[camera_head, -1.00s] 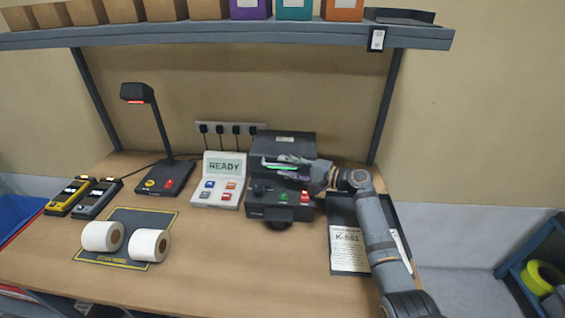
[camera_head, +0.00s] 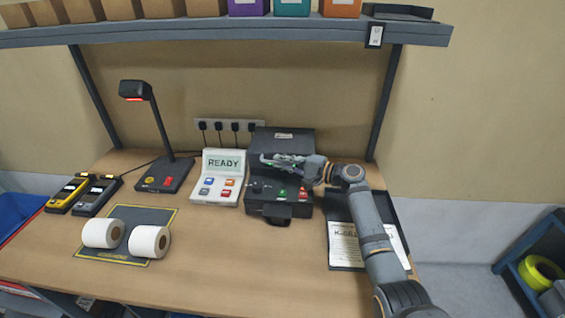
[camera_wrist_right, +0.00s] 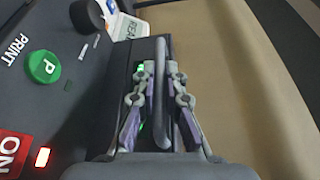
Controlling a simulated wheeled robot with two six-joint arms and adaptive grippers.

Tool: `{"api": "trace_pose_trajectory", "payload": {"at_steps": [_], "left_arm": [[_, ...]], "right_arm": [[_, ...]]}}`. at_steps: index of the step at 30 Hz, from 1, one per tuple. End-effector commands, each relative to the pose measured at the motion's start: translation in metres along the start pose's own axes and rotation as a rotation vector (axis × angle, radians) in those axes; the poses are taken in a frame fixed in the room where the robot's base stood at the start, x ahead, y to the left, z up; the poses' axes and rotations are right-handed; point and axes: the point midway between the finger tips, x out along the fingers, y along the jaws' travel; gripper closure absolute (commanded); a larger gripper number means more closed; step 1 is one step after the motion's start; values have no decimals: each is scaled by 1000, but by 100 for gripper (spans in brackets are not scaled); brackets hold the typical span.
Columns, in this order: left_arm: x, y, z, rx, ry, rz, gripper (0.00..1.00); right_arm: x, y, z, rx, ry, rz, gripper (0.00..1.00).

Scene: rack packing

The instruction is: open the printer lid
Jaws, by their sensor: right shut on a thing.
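The dark printer (camera_head: 265,208) stands at the back middle of the bench. Its lid (camera_head: 284,137) is raised at a steep tilt behind the body. My right gripper (camera_head: 270,160) reaches in from the right, in front of the lid and above the control panel. The gripper and arm hide part of the printer's opening. My left gripper is not in view.
The READY display panel (camera_head: 223,163) stands close to the printer's left. A scanner lamp (camera_head: 160,125) stands further left. Two label rolls (camera_head: 148,242) lie on a mat. A paper tray (camera_head: 346,246) lies under my right arm. A loaded shelf (camera_head: 220,33) hangs above. The front middle is clear.

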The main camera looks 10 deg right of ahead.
Motion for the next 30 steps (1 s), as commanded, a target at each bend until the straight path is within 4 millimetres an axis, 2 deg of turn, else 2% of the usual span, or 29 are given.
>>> {"api": "trace_pose_trajectory", "payload": {"at_steps": [8, 16, 21, 25, 30], "left_arm": [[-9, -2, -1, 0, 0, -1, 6], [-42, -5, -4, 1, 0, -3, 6], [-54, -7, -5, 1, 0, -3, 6], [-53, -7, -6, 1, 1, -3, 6], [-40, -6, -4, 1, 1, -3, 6]], "right_arm": [[0, -10, 0, 26, 0, 11, 100], [1, -47, -4, 163, 1, 67, 100], [5, -70, -13, 285, 0, 117, 100], [8, -84, -21, 371, -1, 153, 100], [12, -98, -31, 464, -1, 191, 100]]}}
